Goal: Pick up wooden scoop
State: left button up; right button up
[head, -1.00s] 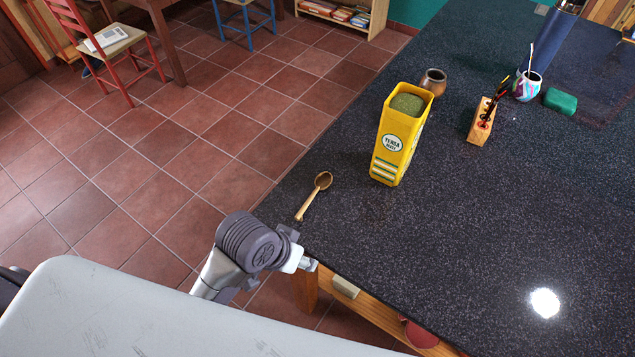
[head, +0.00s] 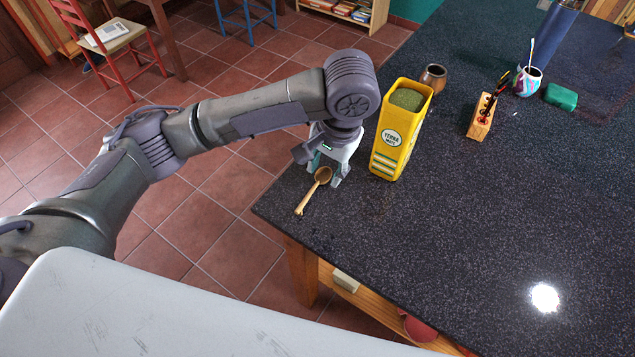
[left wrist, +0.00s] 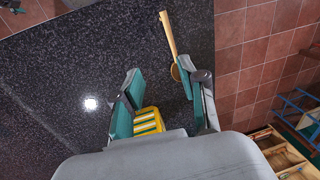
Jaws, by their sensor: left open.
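The wooden scoop (head: 313,189) lies on the dark speckled counter (head: 420,240) near its left edge, bowl away from me and handle towards me. It also shows in the left wrist view (left wrist: 168,35), with its bowl partly hidden by a finger. My left gripper (head: 328,181) is open and empty, pointing down at the bowl end of the scoop. In the left wrist view its teal-padded fingers (left wrist: 155,92) are spread, with the scoop's bowl beside the right finger. I cannot tell whether they touch. My right gripper is not in view.
A tall yellow yerba box (head: 394,140) stands close to the right of my left gripper. Behind it are a brown cup (head: 433,79), a wooden holder (head: 480,120), a colourful cup (head: 527,82) and a green block (head: 560,98). The front of the counter is clear.

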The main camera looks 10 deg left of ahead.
pick_arm(q)
jog(key=a, duration=0.1)
send_over(309, 195)
jog(key=d, duration=0.1)
jog(key=shift+y, duration=0.3)
notch_tip(309, 195, down, 7)
jog(key=shift+s+d+f+p, duration=0.15)
jog(key=shift+p, duration=0.25)
jog(key=f+p, duration=0.1)
jog(key=f, duration=0.1)
jog(key=a+f+p, duration=0.1)
jog(key=f, duration=0.1)
jog(key=shift+w+a+f, duration=0.15)
jog(key=shift+w+f, duration=0.05)
jog(key=shift+f, duration=0.4)
grip_shut()
